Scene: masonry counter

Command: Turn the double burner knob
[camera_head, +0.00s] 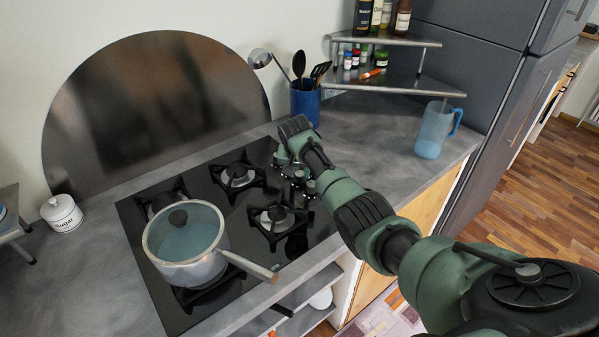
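The black glass cooktop (143,252) is set into the grey counter, with several burners on it. A cluster of small silver knobs (299,175) sits along its right side, partly covered by my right arm; I cannot tell which one is the double burner knob. My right gripper (283,157) is at the upper end of this cluster, very close to the knobs. Its fingers are mostly hidden by the wrist, so neither their opening nor any contact shows. My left gripper is not in view.
A glass-lidded pot (196,262) stands on the front left burner, its handle pointing right. A blue utensil holder (305,103) stands behind my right wrist. A blue jug (433,132) is at the right, a sugar jar (62,214) at the left.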

